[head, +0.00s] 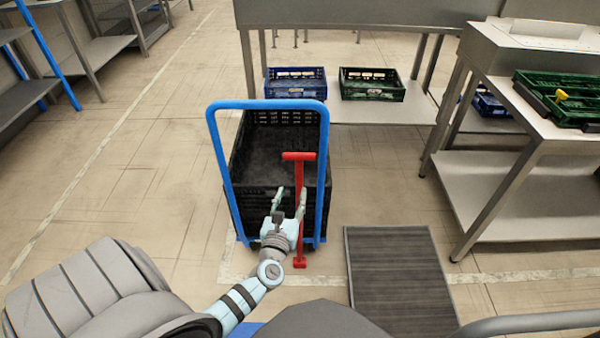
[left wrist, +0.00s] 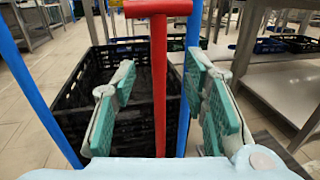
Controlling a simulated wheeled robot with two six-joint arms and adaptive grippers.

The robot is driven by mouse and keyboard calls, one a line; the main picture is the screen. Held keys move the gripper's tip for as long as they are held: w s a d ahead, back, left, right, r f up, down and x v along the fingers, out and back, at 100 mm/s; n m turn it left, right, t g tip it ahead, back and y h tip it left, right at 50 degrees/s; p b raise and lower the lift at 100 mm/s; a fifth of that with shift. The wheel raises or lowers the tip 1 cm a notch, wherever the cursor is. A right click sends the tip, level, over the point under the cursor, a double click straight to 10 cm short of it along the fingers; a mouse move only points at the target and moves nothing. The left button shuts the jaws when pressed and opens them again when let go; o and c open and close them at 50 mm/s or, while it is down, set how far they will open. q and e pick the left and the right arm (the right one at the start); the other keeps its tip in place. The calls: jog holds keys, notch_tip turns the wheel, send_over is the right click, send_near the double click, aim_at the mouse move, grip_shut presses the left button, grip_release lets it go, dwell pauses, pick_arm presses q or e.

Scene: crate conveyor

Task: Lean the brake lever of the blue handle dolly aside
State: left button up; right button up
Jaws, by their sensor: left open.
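The dolly with the blue handle (head: 216,150) stands in front of me and carries a black crate (head: 238,165). Its red brake lever (head: 299,170) stands about upright at the near side, with a crossbar on top. My left gripper (head: 290,192) is open at the lever. In the left wrist view the red lever (left wrist: 159,80) runs between the two spread green-padded fingers (left wrist: 165,100), with a gap on each side. The blue handle (left wrist: 30,85) shows on both sides there. My right gripper is not in view.
A grey ribbed mat (head: 400,280) lies on the floor right of the dolly. A steel table (head: 490,190) with green crates (head: 560,95) stands at right. A blue crate (head: 296,82) and a green crate (head: 370,84) sit on a low shelf behind. Floor left of the dolly is clear.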

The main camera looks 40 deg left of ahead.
aim_at(298, 171)
pick_arm(q)
jog(key=b+x, duration=0.2)
jog(key=x, duration=0.9)
jog(key=shift+w+a+b, duration=0.25)
jog(key=shift+b, duration=0.15)
grip_shut()
